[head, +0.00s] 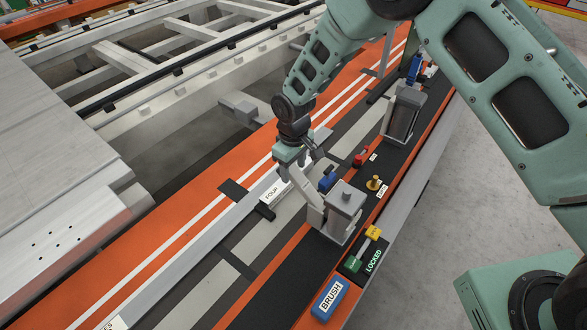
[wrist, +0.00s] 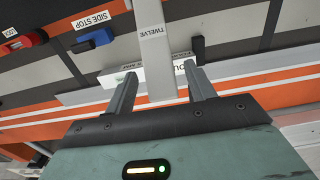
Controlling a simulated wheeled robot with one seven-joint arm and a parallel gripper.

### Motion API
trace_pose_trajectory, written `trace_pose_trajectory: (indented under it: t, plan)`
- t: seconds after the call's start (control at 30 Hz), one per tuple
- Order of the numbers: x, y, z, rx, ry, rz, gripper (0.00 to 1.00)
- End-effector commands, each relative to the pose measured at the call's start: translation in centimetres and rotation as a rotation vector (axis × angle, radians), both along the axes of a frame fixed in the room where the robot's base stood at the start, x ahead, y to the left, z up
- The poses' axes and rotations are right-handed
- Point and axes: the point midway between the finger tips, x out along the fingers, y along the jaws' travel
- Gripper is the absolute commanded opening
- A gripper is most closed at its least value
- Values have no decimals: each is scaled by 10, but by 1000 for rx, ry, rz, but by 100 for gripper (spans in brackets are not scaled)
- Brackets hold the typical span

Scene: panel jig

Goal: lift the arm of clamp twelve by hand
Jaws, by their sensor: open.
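Clamp twelve's arm is a pale grey bar marked TWELVE (wrist: 156,52) in the wrist view. In the head view a pale slanting arm (head: 312,206) leans up from a grey clamp block (head: 345,204) on the black strip. My gripper (head: 306,176) is just above and behind that arm's upper end. In the wrist view my gripper (wrist: 160,84) is open, with one finger on each side of the bar. Gaps show between the bar and both fingers. My gripper hides part of the arm's end in the head view.
A second grey clamp block (head: 404,112) stands farther back. Near the first are a blue stop (head: 327,182), a red stop (head: 360,159), a brass knob (head: 374,184), a LOCKED plate (head: 374,261) and a blue BRUSH block (head: 329,299). A FOUR label (head: 271,195) lies left.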

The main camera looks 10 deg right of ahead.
Motion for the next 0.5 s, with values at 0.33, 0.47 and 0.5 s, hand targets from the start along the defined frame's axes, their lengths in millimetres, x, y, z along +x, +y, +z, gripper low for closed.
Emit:
trace_pose_trajectory:
  t: [0.33, 0.47, 0.5]
  plan:
    - [0, 0, -29, -1, 0, 1, 55]
    - [0, 0, -31, -1, -1, 1, 55]
    - [0, 0, -31, -1, -1, 1, 55]
